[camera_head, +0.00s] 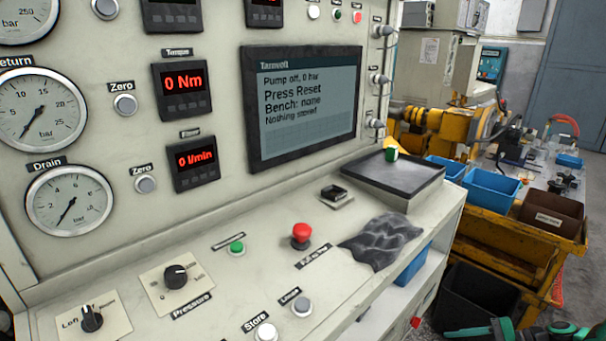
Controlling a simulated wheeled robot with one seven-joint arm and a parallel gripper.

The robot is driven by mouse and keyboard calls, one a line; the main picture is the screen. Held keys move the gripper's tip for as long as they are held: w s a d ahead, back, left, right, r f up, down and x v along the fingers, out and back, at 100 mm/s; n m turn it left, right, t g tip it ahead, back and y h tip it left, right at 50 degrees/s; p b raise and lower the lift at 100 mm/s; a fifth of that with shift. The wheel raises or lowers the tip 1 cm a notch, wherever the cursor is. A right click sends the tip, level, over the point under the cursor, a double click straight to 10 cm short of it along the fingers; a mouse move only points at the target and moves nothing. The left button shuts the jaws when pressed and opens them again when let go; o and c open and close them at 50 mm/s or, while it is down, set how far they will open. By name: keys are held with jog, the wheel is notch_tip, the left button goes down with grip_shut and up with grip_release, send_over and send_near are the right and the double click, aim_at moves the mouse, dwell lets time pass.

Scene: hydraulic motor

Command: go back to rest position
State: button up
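My gripper is not in view. A dark and green jointed part, apparently of my arm, shows at the bottom right edge, and its end is cut off or hidden. The test bench panel (225,90) fills the left and middle. Its screen (305,105) reads "Pump off, 0 bar", "Press Reset", "Bench: none" and a last line that looks like "Nothing stored". The torque display (182,83) reads 0 Nm and the flow display (195,160) reads 0 l/min. A red mushroom button (302,233) stands on the sloped console, with a green button (237,247) left of it.
A dark crumpled cloth (380,240) lies on the console's right part. A black-topped tray (395,175) with a small green-and-white item (392,153) is behind it. Blue bins (490,188), a brown bin (550,217) and a yellow machine (440,128) stand at right. Some grey floor shows there.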

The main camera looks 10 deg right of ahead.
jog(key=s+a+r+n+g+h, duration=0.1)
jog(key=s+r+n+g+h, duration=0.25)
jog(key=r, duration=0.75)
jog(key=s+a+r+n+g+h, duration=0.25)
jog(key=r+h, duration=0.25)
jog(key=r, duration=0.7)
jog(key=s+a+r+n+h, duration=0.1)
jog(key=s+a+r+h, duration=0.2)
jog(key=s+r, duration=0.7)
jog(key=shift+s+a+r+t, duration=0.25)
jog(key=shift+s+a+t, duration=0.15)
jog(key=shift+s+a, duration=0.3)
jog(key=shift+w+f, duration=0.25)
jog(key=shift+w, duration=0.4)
